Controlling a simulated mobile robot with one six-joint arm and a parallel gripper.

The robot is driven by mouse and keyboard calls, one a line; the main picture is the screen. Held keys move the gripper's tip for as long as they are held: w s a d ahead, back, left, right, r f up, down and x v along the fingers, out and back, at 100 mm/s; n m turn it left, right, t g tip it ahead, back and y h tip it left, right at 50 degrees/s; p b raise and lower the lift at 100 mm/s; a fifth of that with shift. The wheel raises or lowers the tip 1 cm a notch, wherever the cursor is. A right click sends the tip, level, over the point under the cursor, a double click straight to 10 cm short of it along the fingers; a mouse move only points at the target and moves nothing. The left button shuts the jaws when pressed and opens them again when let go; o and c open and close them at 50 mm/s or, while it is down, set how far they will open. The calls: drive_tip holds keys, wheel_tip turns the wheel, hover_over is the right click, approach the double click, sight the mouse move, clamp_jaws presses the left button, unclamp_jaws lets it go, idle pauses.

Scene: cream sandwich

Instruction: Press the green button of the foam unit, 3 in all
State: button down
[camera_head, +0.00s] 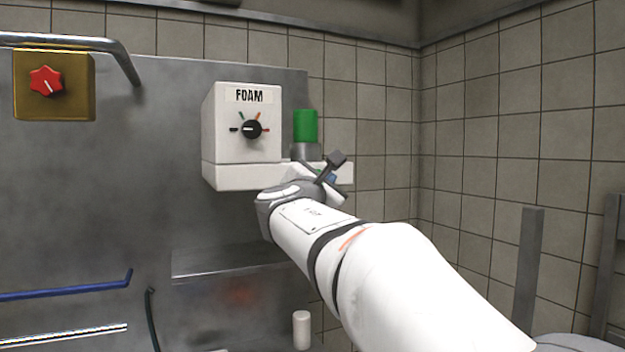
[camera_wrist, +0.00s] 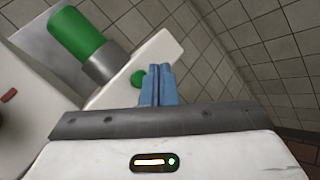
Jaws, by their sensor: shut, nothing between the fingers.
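The white foam unit (camera_head: 225,135), labelled FOAM, is mounted on the metal panel and has a black dial (camera_head: 252,129). A green cylinder (camera_head: 305,126) on a grey collar stands on its white ledge; it also shows in the wrist view (camera_wrist: 76,33). In the wrist view a small round green button (camera_wrist: 138,78) sits on the ledge, partly hidden by the fingers. My gripper (camera_wrist: 160,70) has its blue fingers together with nothing between them, just right of the button in that view. In the head view my gripper (camera_head: 331,178) is in front of the ledge. I cannot tell whether the fingers touch the button.
A brass box with a red knob (camera_head: 46,81) and a metal pipe (camera_head: 75,42) are at the left. A blue bar (camera_head: 70,290) is lower left. A small white cylinder (camera_head: 301,330) stands below. Tiled walls (camera_head: 490,130) lie behind and to the right.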

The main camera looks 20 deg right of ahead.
drive_tip(key=s, duration=0.2)
drive_tip(key=shift+s+b, duration=0.3)
drive_tip(key=shift+s, duration=0.05)
idle(2.3)
drive_tip(key=s+a+f+m+g+y, duration=0.15)
drive_tip(key=s+f+m, duration=0.25)
drive_tip(key=f, duration=0.5)
drive_tip(key=s+a+f+m+g+y, duration=0.1)
drive_tip(key=s+f+m+g+y, duration=0.2)
drive_tip(key=f, duration=0.6)
drive_tip(key=s+a+f+m+g+y, duration=0.1)
drive_tip(key=s+f+m+g+y, duration=0.2)
drive_tip(key=f, duration=0.6)
drive_tip(key=s+a+f+m+g+y, duration=0.2)
drive_tip(key=s+a+f+m+y, duration=0.1)
drive_tip(key=s+a+f+m, duration=0.2)
drive_tip(key=s+a+f+m+g+y, duration=0.2)
drive_tip(key=s+a+f+m, duration=0.3)
drive_tip(key=s+f, duration=0.4)
wheel_tip(320, 180, down, 2)
drive_tip(key=shift+a+y, duration=0.45)
drive_tip(key=shift+a, duration=0.35)
drive_tip(key=shift+s, duration=0.1)
